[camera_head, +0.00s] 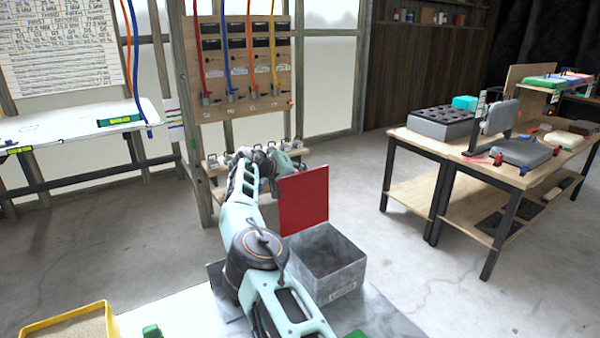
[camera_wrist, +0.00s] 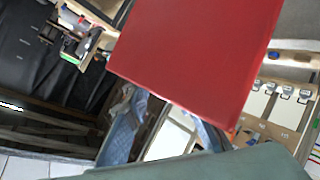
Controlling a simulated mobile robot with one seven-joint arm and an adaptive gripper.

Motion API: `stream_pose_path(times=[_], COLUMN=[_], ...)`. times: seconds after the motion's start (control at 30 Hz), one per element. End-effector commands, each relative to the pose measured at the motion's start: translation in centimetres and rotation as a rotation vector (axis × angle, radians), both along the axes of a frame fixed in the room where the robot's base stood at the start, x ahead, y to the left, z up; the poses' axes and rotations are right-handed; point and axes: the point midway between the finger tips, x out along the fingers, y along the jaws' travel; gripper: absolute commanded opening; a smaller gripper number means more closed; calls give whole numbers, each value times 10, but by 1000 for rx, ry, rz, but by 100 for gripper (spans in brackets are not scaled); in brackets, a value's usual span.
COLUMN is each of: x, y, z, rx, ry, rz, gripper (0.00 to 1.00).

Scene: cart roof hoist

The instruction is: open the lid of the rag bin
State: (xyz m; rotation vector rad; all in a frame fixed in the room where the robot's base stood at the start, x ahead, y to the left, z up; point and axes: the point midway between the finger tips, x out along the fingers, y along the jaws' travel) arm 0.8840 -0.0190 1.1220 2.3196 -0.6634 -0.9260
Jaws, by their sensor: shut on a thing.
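The rag bin (camera_head: 343,280) is an open-topped grey metal box with a small label on its front. Its flat red lid (camera_head: 303,198) stands up steeply at the bin's back left side, and part of the bin's inside shows. My gripper (camera_head: 283,167) is at the lid's upper left edge, with its tips partly hidden there. In the wrist view the red lid (camera_wrist: 195,50) fills the upper middle, and my gripper (camera_wrist: 165,108) is shut at its near edge. The exact contact is hard to see.
The bin stands on a pale bench top (camera_head: 180,310) with a yellow sand tray (camera_head: 72,325) at the left. A board with coloured hoses (camera_head: 241,62) stands behind my arm. A wooden workbench (camera_head: 470,170) with tools is at the right. Open concrete floor lies between.

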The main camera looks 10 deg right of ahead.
Motion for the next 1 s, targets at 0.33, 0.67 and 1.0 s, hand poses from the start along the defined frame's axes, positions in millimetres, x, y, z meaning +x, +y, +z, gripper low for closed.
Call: stream_pose_path(times=[0.33, 0.67, 1.0], x=[-2, -2, -11], y=[4, 2, 13], z=[-13, -11, 0], rx=[15, 12, 12], ry=[12, 11, 6], rz=[-1, -3, -1], gripper=[35, 35, 35])
